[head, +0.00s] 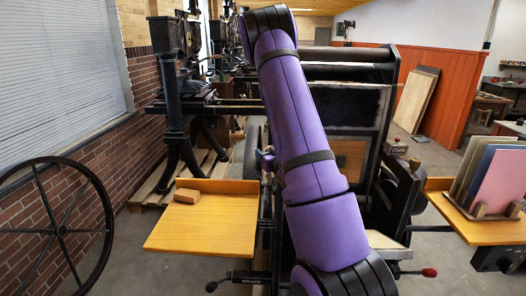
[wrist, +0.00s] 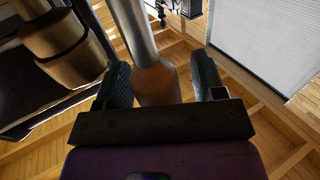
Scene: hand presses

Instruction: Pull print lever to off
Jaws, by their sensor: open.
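A lever (wrist: 157,84) with a grey metal shaft and a brown grip end shows in the wrist view; no label on it shows, so I cannot confirm it is the print lever. My gripper (wrist: 163,82) is open, its two dark fingers on either side of the grip. The grip looks nearer the left finger, with a clear gap on the right; I cannot tell whether it touches. In the head view my purple arm crosses the middle of the hand press (head: 345,100) and hides part of it. The gripper and this lever are not clearly seen there.
A bar marked BRAKE (head: 250,281) has a dark knob at its left. A red knob (head: 429,272) sticks out right. A yellow wooden shelf (head: 215,235) holds a small block (head: 187,196). A spoked wheel (head: 60,230) stands left, a board rack (head: 490,185) right. Brass-coloured cylinders (wrist: 65,45) sit left of my gripper.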

